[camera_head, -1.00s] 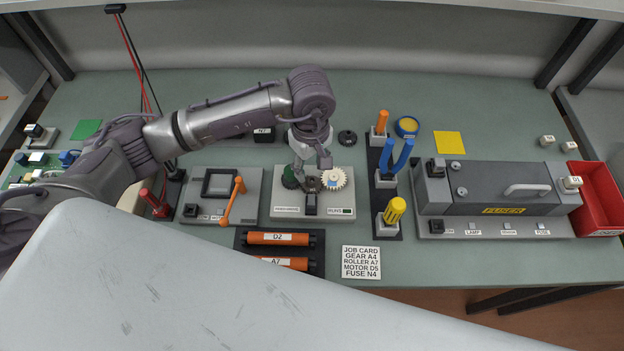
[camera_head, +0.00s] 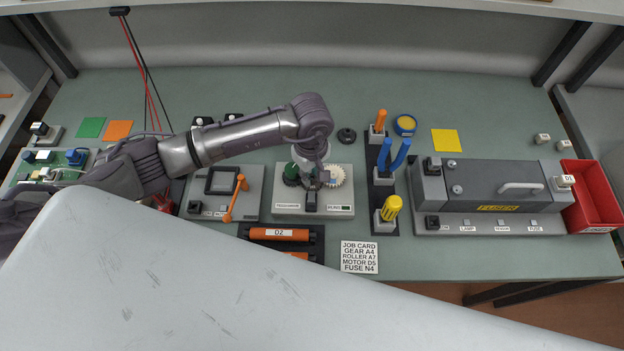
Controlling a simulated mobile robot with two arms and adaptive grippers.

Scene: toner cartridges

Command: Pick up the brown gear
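I see no gear that is clearly brown. A small dark gear-like disc (camera_head: 347,136) lies on the green bench behind the grey gear station (camera_head: 285,209). My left gripper (camera_head: 315,178) points down over the station, between these two gears and close to the cream one. Its fingers are small and partly hidden by the wrist, so I cannot tell whether they are open, or whether they touch anything. My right gripper is out of view.
Right of the station stands a dark rack with blue and yellow-handled tools (camera_head: 389,210), then the grey fuser unit (camera_head: 500,190) and a red bin (camera_head: 592,200). Orange rollers (camera_head: 279,234) and a job card (camera_head: 359,256) lie in front. The bench behind the station is mostly clear.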

